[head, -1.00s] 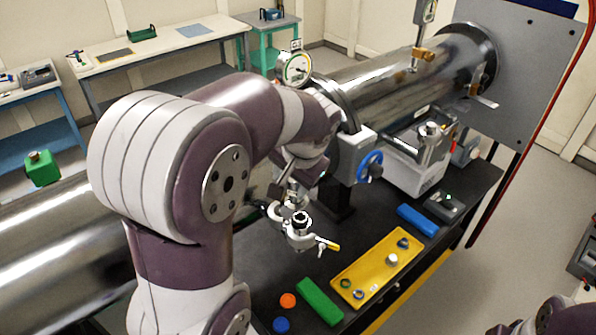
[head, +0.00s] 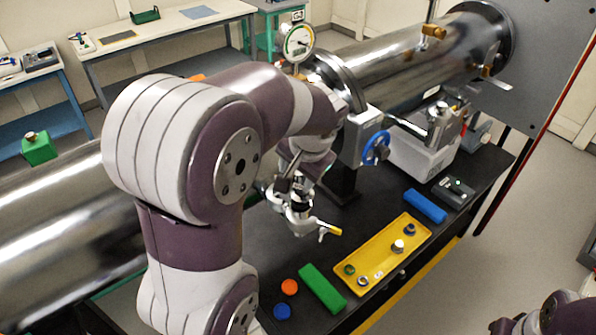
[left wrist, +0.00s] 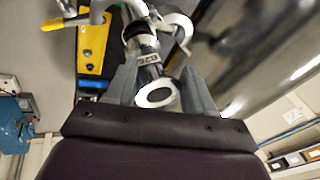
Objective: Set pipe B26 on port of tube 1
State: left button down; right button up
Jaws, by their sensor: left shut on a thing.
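My left gripper (head: 297,186) is shut on a short metal pipe (left wrist: 147,58), pipe B26 by its place in the jaws. Its label is upside down and hard to read. In the left wrist view the pipe's near end is a pale ring with a dark bore, between the two fingers (left wrist: 152,72). In the head view the pipe is mostly hidden by my gripper. The port fitting (head: 301,217), with a yellow-tipped handle (head: 333,230), is directly below the gripper. I cannot tell whether pipe and port touch. An open curved clamp (left wrist: 181,28) is beside the pipe's far end.
A yellow tray (head: 372,273) with small fittings, green bar (head: 322,288), blue bar (head: 425,205) and orange and blue discs lie on the black table. A gauge (head: 298,42) and blue handwheel (head: 376,148) stand by the large steel tube (head: 60,235). My right arm shows at lower right.

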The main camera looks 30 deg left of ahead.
pick_arm(q)
jog(key=shift+s+f, duration=0.1)
jog(key=shift+s, duration=0.25)
jog(key=shift+f, duration=0.1)
pick_arm(e)
jog(key=shift+s+f, duration=0.2)
jog(key=shift+s, duration=0.15)
pick_arm(q)
jog(key=shift+w+b, duration=0.1)
jog(key=shift+b, duration=0.2)
pick_arm(e)
jog(key=shift+w, duration=0.1)
pick_arm(q)
jog(key=shift+w+f, duration=0.1)
jog(key=shift+f, duration=0.15)
pick_arm(e)
jog(key=shift+w+f, duration=0.1)
jog(key=shift+f, duration=0.15)
pick_arm(q)
jog(key=shift+f, duration=0.1)
pick_arm(e)
jog(key=shift+f, duration=0.1)
pick_arm(q)
jog(key=shift+s+f+b, duration=0.2)
jog(key=shift+b, duration=0.2)
pick_arm(e)
jog(key=shift+f, duration=0.1)
